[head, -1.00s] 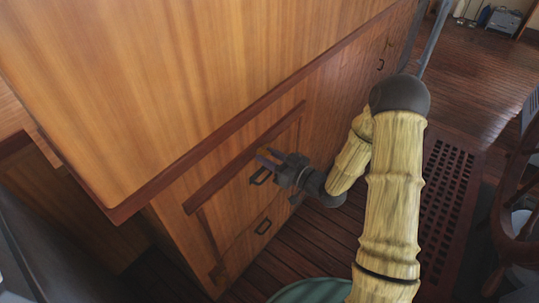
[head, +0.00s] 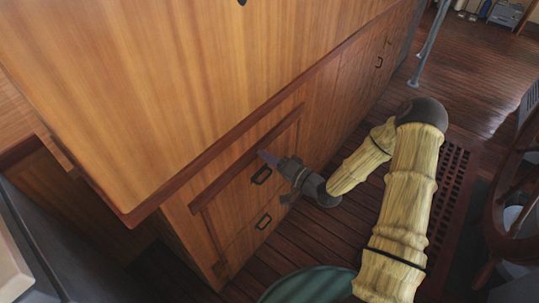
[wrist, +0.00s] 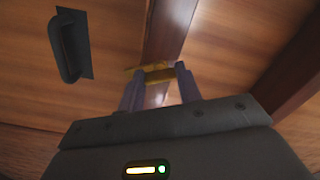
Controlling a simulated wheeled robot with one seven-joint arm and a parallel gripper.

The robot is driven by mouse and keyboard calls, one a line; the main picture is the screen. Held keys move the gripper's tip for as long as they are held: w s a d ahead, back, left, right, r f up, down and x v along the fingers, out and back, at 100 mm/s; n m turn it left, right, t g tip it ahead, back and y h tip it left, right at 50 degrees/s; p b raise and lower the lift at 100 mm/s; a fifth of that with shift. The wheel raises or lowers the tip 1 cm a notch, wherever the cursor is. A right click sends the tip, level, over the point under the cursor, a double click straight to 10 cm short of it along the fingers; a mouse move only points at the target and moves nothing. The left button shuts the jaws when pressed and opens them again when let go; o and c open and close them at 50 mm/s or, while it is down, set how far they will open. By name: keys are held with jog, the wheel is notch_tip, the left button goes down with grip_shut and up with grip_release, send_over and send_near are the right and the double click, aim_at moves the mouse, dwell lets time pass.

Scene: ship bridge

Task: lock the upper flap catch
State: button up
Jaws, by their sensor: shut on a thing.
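The brass-coloured flap catch (wrist: 156,75) shows in the wrist view between the tips of my two purple fingers, at the edge of a dark wooden strip. My gripper (wrist: 158,82) is shut on it. In the head view my gripper (head: 265,155) reaches the cabinet front beside the upper black handle (head: 261,175), just under the dark wooden rail. The catch cannot be made out there. Whether it is locked cannot be told from these frames.
The wooden cabinet (head: 200,110) fills the left and middle, with its dark rail jutting out above my gripper. A lower black handle (head: 264,221) is below. A round green top (head: 305,285) stands at the bottom. A ship's wheel (head: 500,225) is at the right.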

jog(key=m+p, duration=0.1)
jog(key=m, duration=0.4)
jog(key=shift+d+p, duration=0.1)
jog(key=shift+p, duration=0.2)
dwell(0.4)
jog(key=o, duration=1)
jog(key=b+v, duration=0.1)
jog(key=v, duration=1.6)
jog(key=shift+s+d+f+b, duration=0.1)
jog(key=shift+s+d+b, duration=0.05)
jog(key=shift+b, duration=0.15)
